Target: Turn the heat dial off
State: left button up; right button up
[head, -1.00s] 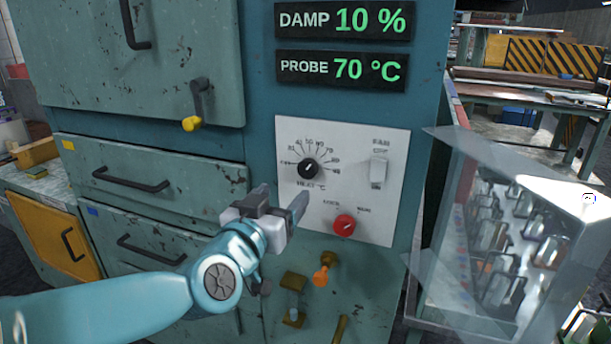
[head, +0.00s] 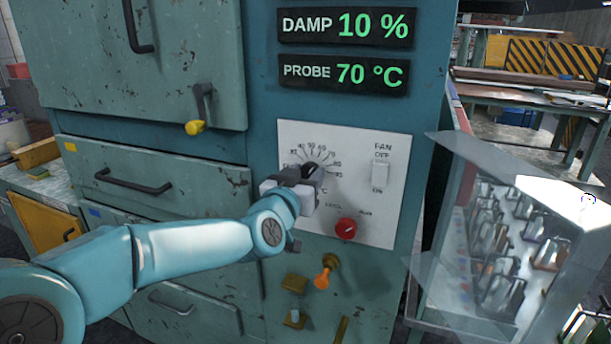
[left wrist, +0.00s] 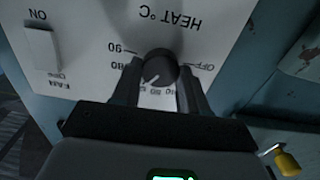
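The heat dial is a round black knob with a white pointer line, on a white panel (head: 350,210). In the left wrist view, upside down, the dial (left wrist: 161,66) sits between my left gripper's two fingers (left wrist: 160,84). The pointer aims at the high numbers, near 70 to 80, away from the OFF mark. The fingers stand close on either side of the dial; a thin gap seems to show, and firm contact is not visible. In the head view my left gripper (head: 306,180) covers much of the dial. My right gripper is not in view.
Beside the dial are a white fan switch (head: 381,173) and a red knob (head: 345,229). Displays above read DAMP 10 % (head: 346,27) and PROBE 70 °C (head: 344,74). A yellow-tipped lever (head: 196,127) is at left, an orange-tipped valve (head: 323,278) below, a glass case (head: 440,220) at right.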

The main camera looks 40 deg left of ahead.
pick_arm(q)
jog(key=c, duration=0.4)
